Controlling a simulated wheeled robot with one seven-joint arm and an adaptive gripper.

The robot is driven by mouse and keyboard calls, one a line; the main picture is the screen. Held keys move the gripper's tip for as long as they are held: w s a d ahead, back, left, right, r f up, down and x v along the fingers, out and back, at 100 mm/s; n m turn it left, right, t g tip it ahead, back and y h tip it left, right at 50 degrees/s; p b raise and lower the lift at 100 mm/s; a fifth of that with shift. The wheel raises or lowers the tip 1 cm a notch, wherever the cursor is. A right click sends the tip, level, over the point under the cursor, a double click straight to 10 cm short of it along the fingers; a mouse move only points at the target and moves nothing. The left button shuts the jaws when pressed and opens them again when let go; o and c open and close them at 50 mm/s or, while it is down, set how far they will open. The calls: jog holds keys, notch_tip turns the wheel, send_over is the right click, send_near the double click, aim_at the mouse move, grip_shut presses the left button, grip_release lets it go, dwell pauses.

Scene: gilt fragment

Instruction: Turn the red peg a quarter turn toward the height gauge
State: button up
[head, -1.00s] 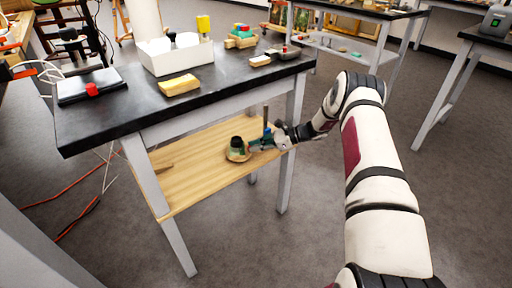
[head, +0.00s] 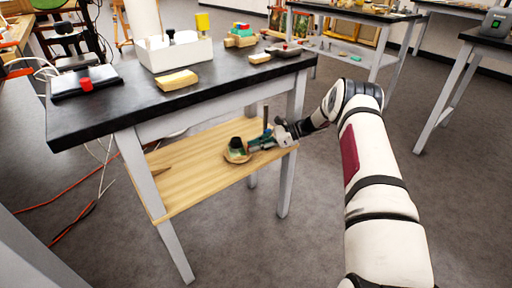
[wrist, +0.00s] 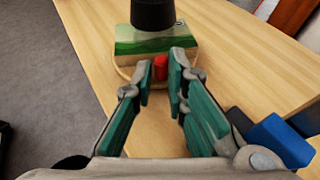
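The red peg (wrist: 160,68) sits between my fingertips in the wrist view, at the near edge of a green and cream block (wrist: 155,42). My gripper (wrist: 160,72) has its green pads against both sides of the peg. A black cylinder (wrist: 152,14) stands on the block, cut by the picture's edge. In the head view my gripper (head: 262,142) reaches in from the right at the lower shelf; the peg is hidden there. A thin dark upright post (head: 265,117) stands behind my gripper; it may be the height gauge, but I cannot be sure.
The wooden shelf (head: 190,190) is mostly bare on its left. Blue blocks (wrist: 280,140) lie close to my right finger. The black tabletop (head: 115,112) overhangs the shelf, and a grey leg (head: 285,185) stands near my gripper.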

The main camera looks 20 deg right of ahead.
jog(key=shift+o, duration=1)
jog(key=shift+a, duration=0.15)
jog(key=shift+s+r+p, duration=0.15)
jog(key=shift+p, duration=0.7)
jog(key=shift+s+r+m+t+p, duration=0.1)
jog(key=shift+s+m+t+p, duration=0.1)
jog(key=shift+m+t+p, duration=0.55)
jog(key=shift+s+d+h+p, duration=0.15)
jog(key=shift+d+h+p, duration=0.15)
jog(key=shift+p, duration=0.2)
jog(key=p+v, duration=0.2)
jog(key=v, duration=1.1)
